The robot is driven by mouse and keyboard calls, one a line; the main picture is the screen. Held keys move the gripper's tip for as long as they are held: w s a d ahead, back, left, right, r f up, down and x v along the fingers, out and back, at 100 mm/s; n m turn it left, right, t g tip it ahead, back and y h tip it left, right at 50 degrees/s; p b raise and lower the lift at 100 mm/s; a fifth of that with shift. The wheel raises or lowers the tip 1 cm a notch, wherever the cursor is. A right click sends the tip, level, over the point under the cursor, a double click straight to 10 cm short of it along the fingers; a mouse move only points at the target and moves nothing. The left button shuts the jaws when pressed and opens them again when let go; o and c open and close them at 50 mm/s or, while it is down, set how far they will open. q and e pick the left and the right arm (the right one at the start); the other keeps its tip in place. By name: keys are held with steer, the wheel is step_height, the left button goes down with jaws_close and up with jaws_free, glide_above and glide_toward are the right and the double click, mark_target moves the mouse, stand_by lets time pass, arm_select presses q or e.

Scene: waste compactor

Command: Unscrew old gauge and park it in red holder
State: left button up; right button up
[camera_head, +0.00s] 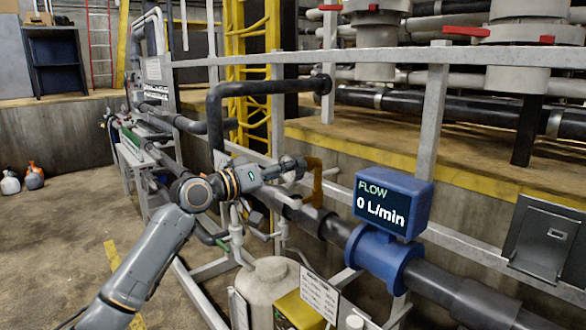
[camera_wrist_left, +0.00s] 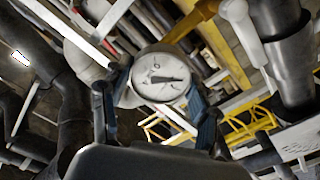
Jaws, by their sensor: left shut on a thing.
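The old gauge (camera_wrist_left: 160,86) is a round white dial with a dark needle, and it faces the left wrist camera. My left gripper (camera_head: 292,169) is shut on it, with one blue-padded finger on each side of the dial in the left wrist view. In the head view the gripper reaches in front of the pipework, and the gauge is too small there to make out. I cannot tell whether the gauge is still joined to a fitting behind it. I see no clearly red holder. My right gripper is out of view.
An orange-brown bracket (camera_head: 314,182) stands just right of the left gripper. A blue flow meter (camera_head: 392,203) reading 0 L/min sits on the dark pipe at right. A pale tank (camera_head: 270,283) stands below the gripper. Grey railings (camera_head: 436,110) run behind.

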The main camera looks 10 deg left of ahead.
arm_select(q)
steer(key=shift+c, duration=1)
steer(key=n+p, duration=0.5)
steer(key=p, duration=0.1)
steer(key=shift+r, duration=0.1)
steer(key=n+p, duration=0.5)
steer(key=p, duration=0.2)
